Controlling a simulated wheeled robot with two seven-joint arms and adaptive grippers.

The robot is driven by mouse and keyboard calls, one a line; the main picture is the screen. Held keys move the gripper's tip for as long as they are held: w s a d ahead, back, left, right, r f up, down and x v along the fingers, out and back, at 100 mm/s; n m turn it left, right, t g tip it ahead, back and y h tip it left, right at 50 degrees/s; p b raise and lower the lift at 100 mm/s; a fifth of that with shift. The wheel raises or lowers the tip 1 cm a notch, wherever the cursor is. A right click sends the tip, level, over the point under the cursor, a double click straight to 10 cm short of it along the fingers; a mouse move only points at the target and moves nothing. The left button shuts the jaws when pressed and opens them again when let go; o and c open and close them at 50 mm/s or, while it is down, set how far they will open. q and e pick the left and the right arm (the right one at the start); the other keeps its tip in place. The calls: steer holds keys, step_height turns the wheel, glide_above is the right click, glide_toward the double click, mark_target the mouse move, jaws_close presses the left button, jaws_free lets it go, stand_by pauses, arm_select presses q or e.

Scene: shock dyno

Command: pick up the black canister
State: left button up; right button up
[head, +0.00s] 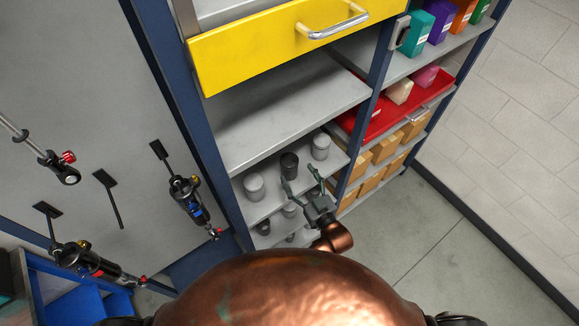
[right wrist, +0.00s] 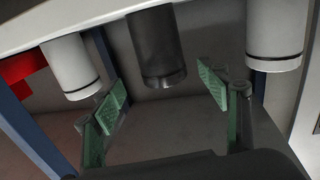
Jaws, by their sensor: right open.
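The black canister (head: 289,165) stands upright on a grey shelf between two light canisters, one on its left (head: 254,186) and one on its right (head: 321,147). My right gripper (head: 300,178) is open in front of it, fingers pointing toward the shelf. In the right wrist view, which looks upside down, the black canister (right wrist: 155,48) lines up with the gap between the green finger pads (right wrist: 163,90). Neither pad visibly touches it. How deep it sits between the fingers is hard to tell. White canisters flank it there, at left (right wrist: 70,66) and right (right wrist: 274,35). My left gripper is not in view.
Smaller canisters (head: 263,227) stand on the shelf below. An empty shelf (head: 285,110) and a yellow drawer (head: 250,55) are above. A blue post (head: 360,140) stands close to the right, with a red tray (head: 385,120) and cardboard boxes (head: 370,170) beyond. Shock absorbers (head: 190,200) hang at left.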

mark_target(290, 163)
steer(key=x, duration=0.6)
steer(key=shift+w+a+f, duration=0.15)
steer(key=shift+a+f, duration=0.05)
steer(key=shift+a, duration=0.05)
steer(key=shift+c, duration=0.7)
steer(key=c, duration=1.4)
steer(key=shift+r, duration=0.1)
steer(key=shift+c, duration=0.5)
steer(key=shift+p, duration=0.3)
